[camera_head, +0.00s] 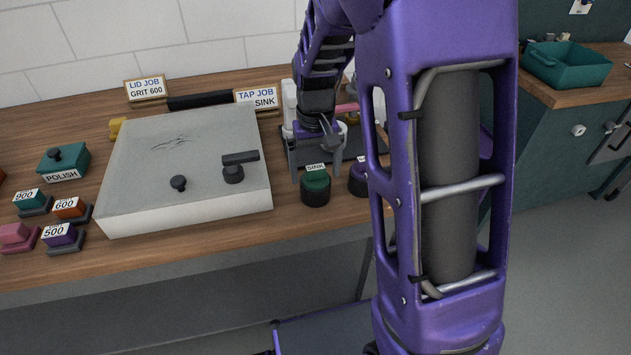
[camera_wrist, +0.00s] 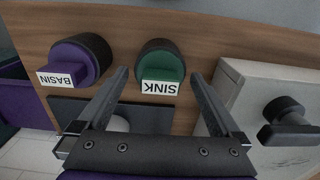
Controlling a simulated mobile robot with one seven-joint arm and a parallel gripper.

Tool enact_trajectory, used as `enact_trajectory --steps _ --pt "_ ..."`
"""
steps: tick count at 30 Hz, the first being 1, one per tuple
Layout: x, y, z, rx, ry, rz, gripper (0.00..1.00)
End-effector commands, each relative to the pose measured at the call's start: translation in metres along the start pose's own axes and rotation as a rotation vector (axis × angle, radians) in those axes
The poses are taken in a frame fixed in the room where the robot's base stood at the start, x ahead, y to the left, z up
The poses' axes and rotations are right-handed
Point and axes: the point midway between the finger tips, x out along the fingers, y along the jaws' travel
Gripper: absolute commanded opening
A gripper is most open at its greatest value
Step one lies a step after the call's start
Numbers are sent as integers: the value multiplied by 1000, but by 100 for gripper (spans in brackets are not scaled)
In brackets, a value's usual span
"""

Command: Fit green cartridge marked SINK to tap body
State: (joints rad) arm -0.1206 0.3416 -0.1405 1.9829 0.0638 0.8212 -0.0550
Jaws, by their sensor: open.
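The green cartridge marked SINK (camera_head: 315,190) stands upright in a black base on the counter, in front of the dark mat. In the wrist view the cartridge (camera_wrist: 162,66) lies ahead of and between my fingers. My gripper (camera_head: 317,170) is open and empty, pointing down just behind and above the cartridge in the head view; its fingers also show in the wrist view (camera_wrist: 159,76). I see no contact. White parts (camera_head: 289,100), perhaps the tap body, stand on the mat, mostly hidden behind my arm and gripper.
A purple cartridge marked BASIN (camera_wrist: 76,61) stands close beside the green one. A grey lid (camera_head: 140,160) with black handles lies to the left. A TAP JOB SINK sign (camera_head: 256,97) stands behind. Sanding blocks (camera_head: 66,208) sit at far left.

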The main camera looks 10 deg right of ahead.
Motion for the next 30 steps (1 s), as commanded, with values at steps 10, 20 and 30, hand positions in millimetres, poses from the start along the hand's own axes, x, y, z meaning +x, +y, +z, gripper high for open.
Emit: enact_trajectory --steps 10,20,30 --pt "0 0 0 0 0 0 46" --pt "-1 0 0 0 1 0 17" --pt "-44 0 -2 -1 7 -1 17"
